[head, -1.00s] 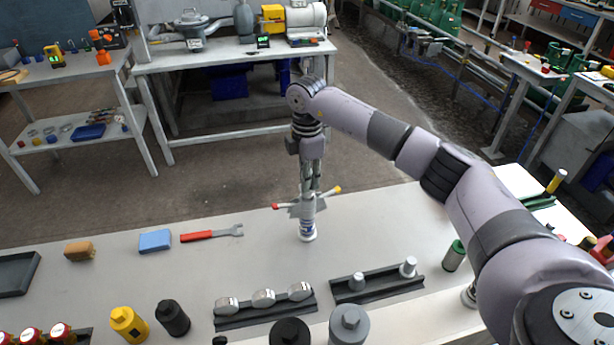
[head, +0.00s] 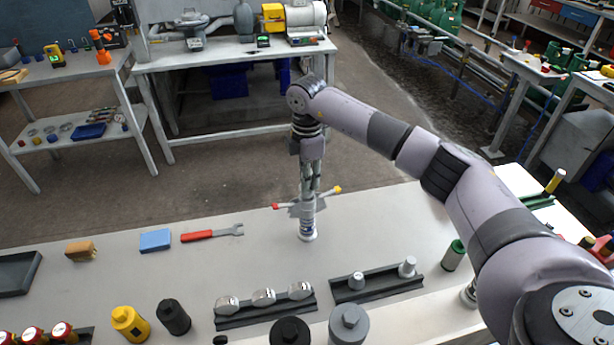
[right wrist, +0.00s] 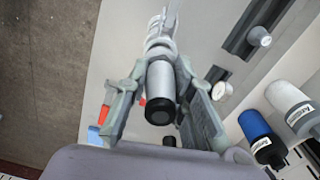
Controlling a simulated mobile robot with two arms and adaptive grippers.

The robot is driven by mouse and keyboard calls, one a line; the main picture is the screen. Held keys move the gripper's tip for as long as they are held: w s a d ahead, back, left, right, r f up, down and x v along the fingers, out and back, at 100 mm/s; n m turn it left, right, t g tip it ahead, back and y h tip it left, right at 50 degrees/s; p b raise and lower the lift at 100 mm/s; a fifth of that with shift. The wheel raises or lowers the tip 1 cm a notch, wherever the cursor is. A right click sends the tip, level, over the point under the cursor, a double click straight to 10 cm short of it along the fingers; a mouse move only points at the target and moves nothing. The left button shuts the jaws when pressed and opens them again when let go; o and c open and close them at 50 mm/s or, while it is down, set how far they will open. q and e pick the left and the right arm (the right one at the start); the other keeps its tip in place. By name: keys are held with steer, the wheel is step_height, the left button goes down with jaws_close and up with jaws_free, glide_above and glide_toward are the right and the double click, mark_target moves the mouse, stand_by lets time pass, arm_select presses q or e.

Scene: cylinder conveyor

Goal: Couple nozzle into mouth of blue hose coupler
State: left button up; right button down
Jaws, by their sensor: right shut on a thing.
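My right gripper (head: 308,204) points straight down at the far edge of the front table. In the right wrist view its fingers (right wrist: 160,88) are closed around a silver cylinder with a black end (right wrist: 160,82), which looks like the nozzle. Directly below the gripper is a short white piece with blue bands (head: 307,232), standing upright on the table; it appears to be the blue hose coupler. The gripper hides its mouth, so I cannot tell whether the nozzle is inside it. Red- and yellow-tipped arms stick out sideways there. My left gripper is not in view.
A red-handled wrench (head: 212,233), a blue block (head: 155,240) and an orange-brown block (head: 80,251) lie to the left. Dark racks (head: 262,312) with metal parts and several thick cylinders, including a yellow one (head: 129,323), stand in front. The tabletop beside the gripper is clear.

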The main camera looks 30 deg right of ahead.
steer(key=shift+s+f+b, duration=0.1)
steer(key=shift+f+b, duration=0.65)
steer(key=shift+f, duration=0.8)
steer(key=c, duration=1.3)
jaws_free()
